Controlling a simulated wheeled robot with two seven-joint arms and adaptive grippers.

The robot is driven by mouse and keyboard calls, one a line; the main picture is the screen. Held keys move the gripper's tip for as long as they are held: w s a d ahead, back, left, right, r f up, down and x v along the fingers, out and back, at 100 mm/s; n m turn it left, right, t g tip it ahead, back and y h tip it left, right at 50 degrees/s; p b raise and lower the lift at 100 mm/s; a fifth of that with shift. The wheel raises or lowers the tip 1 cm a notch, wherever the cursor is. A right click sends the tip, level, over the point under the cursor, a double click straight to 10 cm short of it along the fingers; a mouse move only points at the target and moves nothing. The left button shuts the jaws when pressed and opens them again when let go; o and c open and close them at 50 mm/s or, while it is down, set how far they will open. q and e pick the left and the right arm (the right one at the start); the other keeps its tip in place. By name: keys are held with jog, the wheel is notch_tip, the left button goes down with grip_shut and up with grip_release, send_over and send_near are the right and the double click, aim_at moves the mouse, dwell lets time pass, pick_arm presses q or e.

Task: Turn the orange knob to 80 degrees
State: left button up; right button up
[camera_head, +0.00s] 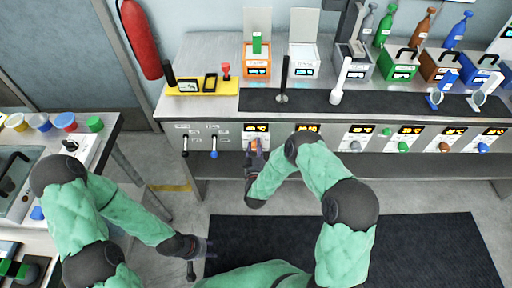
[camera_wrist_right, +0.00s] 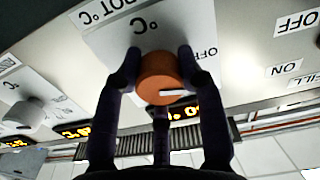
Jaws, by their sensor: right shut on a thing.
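The orange knob (camera_head: 255,146) sits on the front panel of the bench, under an orange-lit display (camera_head: 256,128) whose digits are too small to read surely. In the right wrist view the knob (camera_wrist_right: 162,78) shows between the fingers, with a white mark on its face. My right gripper (camera_wrist_right: 160,70) is shut on the knob, one finger at each side. In the head view the right gripper (camera_head: 254,155) reaches up to the panel. My left gripper (camera_head: 202,247) hangs low at the left, away from the bench; its finger opening is unclear.
Other knobs, grey (camera_head: 355,146), green (camera_head: 403,147) and blue (camera_head: 483,148), line the panel to the right, each near a display. Two levers (camera_head: 214,152) are to the left. Boxes and bottles stand on the bench top (camera_head: 215,48). A dark mat (camera_head: 430,245) covers the floor.

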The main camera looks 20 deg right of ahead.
jog(key=m+b, duration=0.1)
jog(key=m, duration=0.5)
jog(key=shift+m+b, duration=0.3)
jog(key=shift+b, duration=0.1)
jog(key=m+b, duration=0.1)
jog(key=m, duration=0.4)
jog(key=shift+b, duration=0.3)
jog(key=m+b, duration=0.2)
jog(key=m, duration=0.4)
jog(key=shift+m, duration=2.8)
jog(key=shift+d, duration=0.1)
jog(key=o, duration=1.2)
jog(key=shift+c, duration=0.2)
